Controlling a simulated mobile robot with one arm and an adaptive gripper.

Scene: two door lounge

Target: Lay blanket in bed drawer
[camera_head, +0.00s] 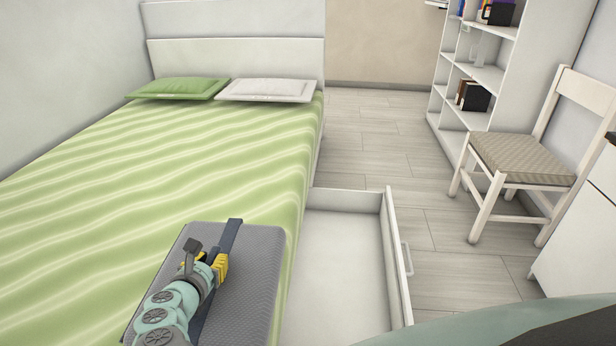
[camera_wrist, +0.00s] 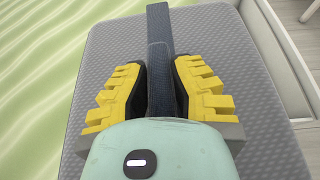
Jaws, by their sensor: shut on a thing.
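A folded grey blanket (camera_head: 262,262) with a dark blue strap (camera_head: 232,236) is at the right edge of the bed in the head view. The blanket also fills much of the wrist view (camera_wrist: 235,60). My gripper (camera_head: 212,266) is over the blanket, its yellow fingers on both sides of the strap. In the wrist view my gripper (camera_wrist: 160,85) is shut on the strap (camera_wrist: 159,30). I cannot tell whether the blanket touches the bed. The white bed drawer (camera_head: 345,235) is pulled out to the right of the bed, and its visible floor is bare. Its near end is out of view.
The bed (camera_head: 130,190) has a green striped cover, a green pillow (camera_head: 178,88) and a white pillow (camera_head: 266,90). A chair (camera_head: 520,160) and a white shelf (camera_head: 480,75) stand at the right. Clear floor (camera_head: 430,215) lies between drawer and chair.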

